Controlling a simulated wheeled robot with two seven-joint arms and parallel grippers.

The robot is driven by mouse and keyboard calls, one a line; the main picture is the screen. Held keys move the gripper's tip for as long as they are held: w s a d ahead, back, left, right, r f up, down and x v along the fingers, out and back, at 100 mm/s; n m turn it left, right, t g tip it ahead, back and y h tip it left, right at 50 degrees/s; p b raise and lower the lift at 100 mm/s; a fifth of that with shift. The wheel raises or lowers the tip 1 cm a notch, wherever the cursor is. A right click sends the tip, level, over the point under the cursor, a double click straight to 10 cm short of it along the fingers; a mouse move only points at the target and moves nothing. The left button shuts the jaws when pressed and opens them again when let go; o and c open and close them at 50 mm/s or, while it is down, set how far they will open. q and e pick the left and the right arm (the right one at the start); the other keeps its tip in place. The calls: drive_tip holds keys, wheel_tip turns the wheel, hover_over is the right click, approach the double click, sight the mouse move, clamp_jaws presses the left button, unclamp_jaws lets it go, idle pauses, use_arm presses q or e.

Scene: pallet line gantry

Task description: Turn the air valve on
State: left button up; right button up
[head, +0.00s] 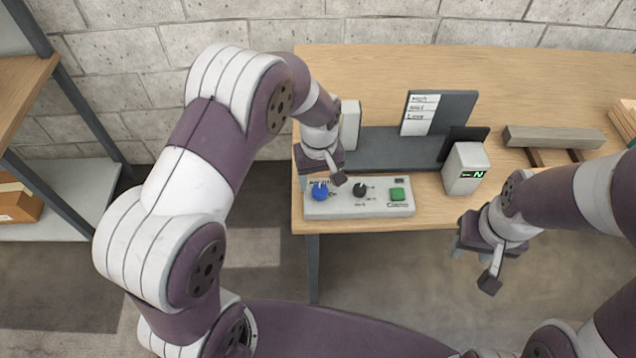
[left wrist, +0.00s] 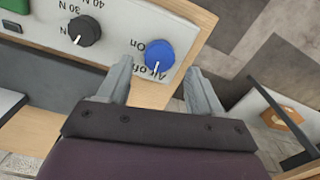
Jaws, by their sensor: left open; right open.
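The air valve is a blue knob (head: 320,191) at the left end of a pale control panel (head: 345,209) on the table's front edge. In the left wrist view the blue knob (left wrist: 160,50) has a white mark pointing toward the lettering that seems to read "Air off"; "On" is printed beside it. My left gripper (head: 321,179) is over the knob end of the panel, open. In the left wrist view its fingers (left wrist: 160,82) are spread, with the knob just beyond the gap between them; contact cannot be told. My right gripper (head: 474,265) is open and empty in front of the table.
A black dial (head: 360,189) and a green button (head: 397,194) share the panel. A small display box (head: 466,168) reading "N" stands to the right. Behind are a grey fixture (head: 385,150) and a sign (head: 418,115). A shelf (head: 60,205) stands at far left.

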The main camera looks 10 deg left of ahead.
sight(320, 189)
use_arm(q)
drive_tip(key=f, duration=0.3)
drive_tip(key=shift+s+d, duration=0.15)
drive_tip(key=shift+d, duration=0.1)
drive_tip(key=shift+a+f, duration=0.1)
drive_tip(key=c, duration=1.1)
drive_tip(key=shift+o, duration=0.2)
